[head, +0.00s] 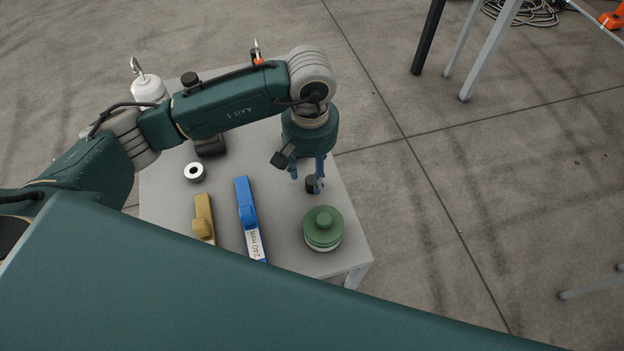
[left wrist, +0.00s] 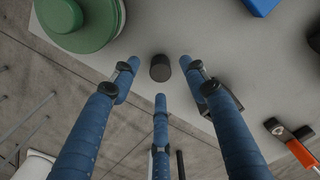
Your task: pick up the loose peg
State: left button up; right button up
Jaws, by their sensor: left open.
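The loose peg looks like a short dark cylinder (head: 310,185) standing on the grey table, just behind the green round-lidded tank (head: 323,229). In the left wrist view the peg (left wrist: 160,67) shows between and beyond the fingertips. My left gripper (head: 306,181) points down over the peg with its blue fingers spread around it. In the left wrist view the open gripper (left wrist: 159,76) has clear gaps between its fingers and the peg. The fingers partly hide the peg in the head view. My right gripper is not in view.
A blue tool (head: 243,192) labelled 240 mm and a yellow tool (head: 203,212) lie left of the peg. The table's right edge is close to the peg.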

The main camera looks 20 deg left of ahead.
aim_at(312, 181)
pick_arm(q)
notch_tip(312, 181, down, 4)
jog(key=shift+d+r+p, duration=0.15)
jog(key=shift+p, duration=0.9)
jog(key=shift+f, duration=0.35)
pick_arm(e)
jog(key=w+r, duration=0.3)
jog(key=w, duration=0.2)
pick_arm(q)
jog(key=shift+f, duration=0.15)
jog(key=shift+w, duration=0.1)
jog(key=c, duration=1)
jog(key=shift+c, duration=0.2)
jog(key=shift+r, duration=0.25)
notch_tip(312, 181, up, 20)
jog(key=b, duration=0.4)
jog(key=shift+f+b, duration=0.25)
jog(key=shift+b, duration=0.1)
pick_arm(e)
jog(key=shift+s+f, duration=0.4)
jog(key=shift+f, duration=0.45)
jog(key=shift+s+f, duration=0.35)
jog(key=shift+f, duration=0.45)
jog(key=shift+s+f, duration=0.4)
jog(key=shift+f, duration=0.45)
